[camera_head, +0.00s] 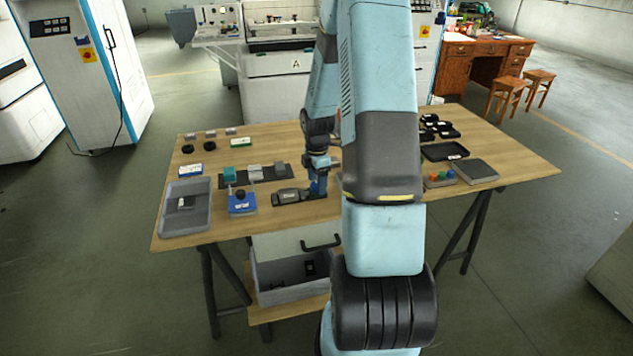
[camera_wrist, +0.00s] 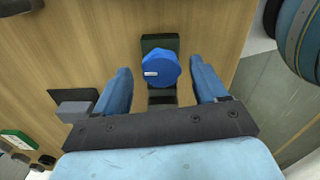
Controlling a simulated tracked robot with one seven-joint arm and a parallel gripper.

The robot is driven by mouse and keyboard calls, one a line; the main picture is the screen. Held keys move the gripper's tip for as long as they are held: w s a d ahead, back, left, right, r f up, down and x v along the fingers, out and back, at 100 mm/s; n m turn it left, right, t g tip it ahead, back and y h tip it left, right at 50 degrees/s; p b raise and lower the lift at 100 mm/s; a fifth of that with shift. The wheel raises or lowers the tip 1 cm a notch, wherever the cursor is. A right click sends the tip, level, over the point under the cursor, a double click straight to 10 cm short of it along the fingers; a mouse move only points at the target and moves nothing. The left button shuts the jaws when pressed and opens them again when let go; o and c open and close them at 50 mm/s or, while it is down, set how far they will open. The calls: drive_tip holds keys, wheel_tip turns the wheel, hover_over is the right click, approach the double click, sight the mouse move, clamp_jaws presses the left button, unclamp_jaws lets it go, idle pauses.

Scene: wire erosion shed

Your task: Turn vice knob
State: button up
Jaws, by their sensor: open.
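The blue vice knob (camera_wrist: 160,70) is a faceted round cap with a small white label. In the wrist view it sits on a dark block, the vice (camera_wrist: 158,43). My gripper (camera_wrist: 161,72) is open, with one blue finger on each side of the knob. A gap shows between each finger and the knob. In the head view the dark vice (camera_head: 291,197) lies near the table's front edge, with my gripper (camera_head: 317,187) pointing down at its right end. The knob cannot be told apart from the fingers there.
The wooden table (camera_head: 270,222) holds a grey tray (camera_head: 208,215) at left and a blue-based item (camera_head: 241,205) beside the vice. A dark mat with small blocks lies behind. A black tray (camera_head: 444,151) and a grey plate (camera_head: 474,170) lie at right. My arm hides the table's middle.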

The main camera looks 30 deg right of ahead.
drive_tip(key=shift+f, duration=0.2)
drive_tip(key=shift+c, duration=0.4)
drive_tip(key=shift+a, duration=0.1)
drive_tip(key=c, duration=1)
